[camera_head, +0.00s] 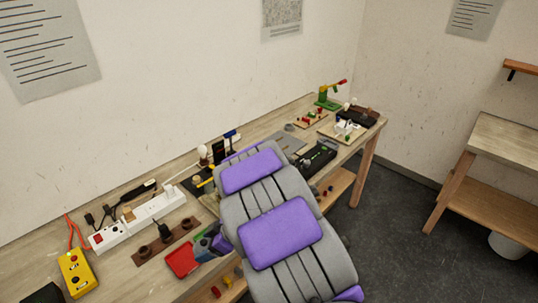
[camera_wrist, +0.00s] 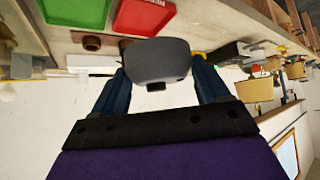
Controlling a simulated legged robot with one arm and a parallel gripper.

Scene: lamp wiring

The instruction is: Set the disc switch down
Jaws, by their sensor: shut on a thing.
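In the wrist view, the disc switch (camera_wrist: 155,52) is a grey, rounded body with a small dark stub on its near side. My gripper (camera_wrist: 161,70) is shut on it, with one dark blue finger on each side. The bench surface shows beyond the switch, but I cannot tell whether the switch touches it. In the head view, my grey and purple arm reaches over the bench and hides the switch and most of the gripper.
A red tray (camera_head: 182,260) lies left of my arm on the bench; a green tray (camera_wrist: 75,12) shows beside it in the wrist view. A white power strip (camera_head: 150,210), a brown socket board (camera_head: 160,246) and a yellow box (camera_head: 77,274) stand further left. Small parts crowd the far end.

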